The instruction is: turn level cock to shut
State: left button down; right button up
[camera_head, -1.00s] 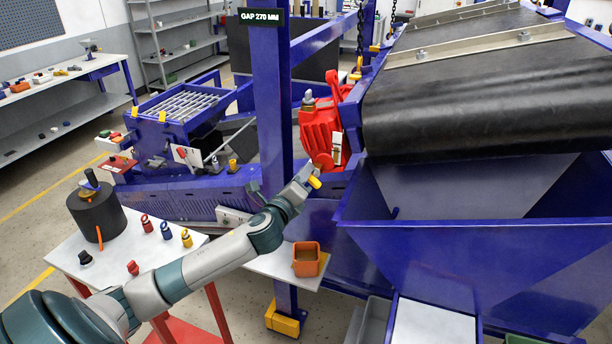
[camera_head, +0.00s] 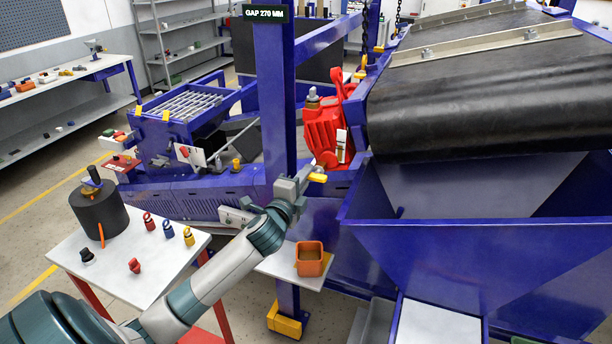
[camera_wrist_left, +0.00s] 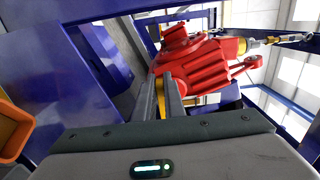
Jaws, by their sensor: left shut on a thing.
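The level cock's yellow handle (camera_head: 317,177) shows at the tip of my left gripper (camera_head: 303,179), beside the blue post and below the red gear unit (camera_head: 324,130). It lies close to level in the head view. In the left wrist view the yellow handle (camera_wrist_left: 160,98) stands between the two grey fingers (camera_wrist_left: 162,108), which are shut on it. The cock's body is mostly hidden behind the fingers. My right gripper is in neither view.
A blue hopper (camera_head: 480,250) stands close on the right. The blue post (camera_head: 276,110) rises just left of the gripper. An orange bin (camera_head: 310,260) sits on a small shelf below. A white table (camera_head: 130,270) holds a black cylinder (camera_head: 100,215) and small coloured parts.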

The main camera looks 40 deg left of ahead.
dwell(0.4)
pick_arm(q)
jog(key=c, duration=1.8)
grip_release()
jog(key=shift+c, duration=0.2)
jog(key=shift+s, duration=0.15)
jog(key=b+v, duration=0.5)
jog(key=v, duration=1.2)
jog(key=shift+a+f, duration=0.1)
jog(key=shift+a, duration=0.05)
